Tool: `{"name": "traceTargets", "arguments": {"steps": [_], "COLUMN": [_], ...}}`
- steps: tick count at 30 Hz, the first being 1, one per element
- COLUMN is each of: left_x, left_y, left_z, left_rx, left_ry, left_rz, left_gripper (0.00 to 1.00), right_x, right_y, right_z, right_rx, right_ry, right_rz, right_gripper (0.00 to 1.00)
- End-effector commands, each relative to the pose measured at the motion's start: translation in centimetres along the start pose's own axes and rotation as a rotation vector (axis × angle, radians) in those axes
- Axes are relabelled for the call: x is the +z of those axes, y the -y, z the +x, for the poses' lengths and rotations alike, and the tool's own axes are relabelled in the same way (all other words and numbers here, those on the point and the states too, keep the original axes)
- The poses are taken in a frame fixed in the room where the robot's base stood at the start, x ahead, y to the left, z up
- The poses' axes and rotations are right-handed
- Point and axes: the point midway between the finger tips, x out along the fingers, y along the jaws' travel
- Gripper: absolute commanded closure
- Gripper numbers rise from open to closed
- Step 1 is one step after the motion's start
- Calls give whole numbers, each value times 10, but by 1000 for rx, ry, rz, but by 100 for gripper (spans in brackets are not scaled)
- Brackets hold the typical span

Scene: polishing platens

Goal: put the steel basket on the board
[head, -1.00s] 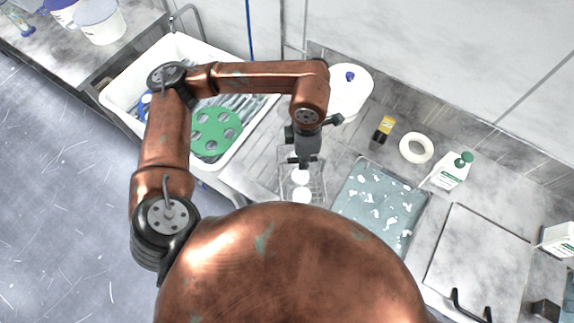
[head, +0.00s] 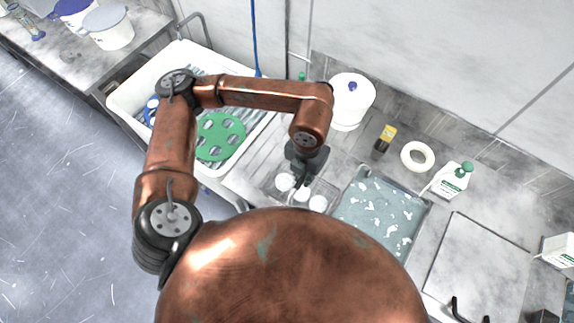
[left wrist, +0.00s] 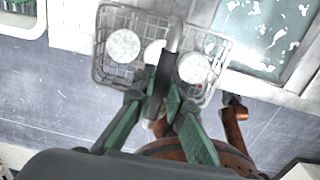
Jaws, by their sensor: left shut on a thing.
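The steel basket (left wrist: 103,62) is a wire basket with white round pieces (left wrist: 124,46) in it. My left gripper (left wrist: 160,92) is shut on its dark upright handle, as the left wrist view shows. In the head view my left gripper (head: 303,180) is over the basket, left of the blue-grey tray. The basket's wires are partly hidden there by my gripper and body. A flat grey square board (head: 480,262) lies on the counter farther right. I cannot tell whether the basket touches the counter. My right gripper is not clearly seen.
The blue-grey tray (head: 380,213) with white patches lies between basket and board. Behind are a white tub (head: 351,103), a small dark yellow-labelled bottle (head: 384,142), a tape ring (head: 418,157) and a green-capped bottle (head: 454,180). A white bin (head: 128,103) with a green disc stands left.

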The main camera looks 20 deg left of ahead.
Motion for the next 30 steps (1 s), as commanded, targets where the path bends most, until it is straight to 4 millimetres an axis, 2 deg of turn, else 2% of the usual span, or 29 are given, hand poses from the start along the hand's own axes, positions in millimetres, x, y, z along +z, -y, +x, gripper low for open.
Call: {"name": "traceTargets", "arguments": {"steps": [11,15,21,30], "left_x": [38,47,57,63], "left_y": [-64,-78,-92,-102], "left_z": [31,54,75,91], "left_rx": [2,1,-1,1], "left_ry": [-1,-2,1,0], "left_rz": [-5,-2,1,0], "left_gripper": [100,100,100,100], "right_x": [-4,-5,-5,-6], "right_y": [-1,-1,-1,-2], "right_z": [-19,-23,-27,-32], "right_rx": [0,1,1,1], "right_ry": [-4,-4,-5,-6], "right_rz": [0,0,0,0], "right_gripper": [100,100,100,100]}}
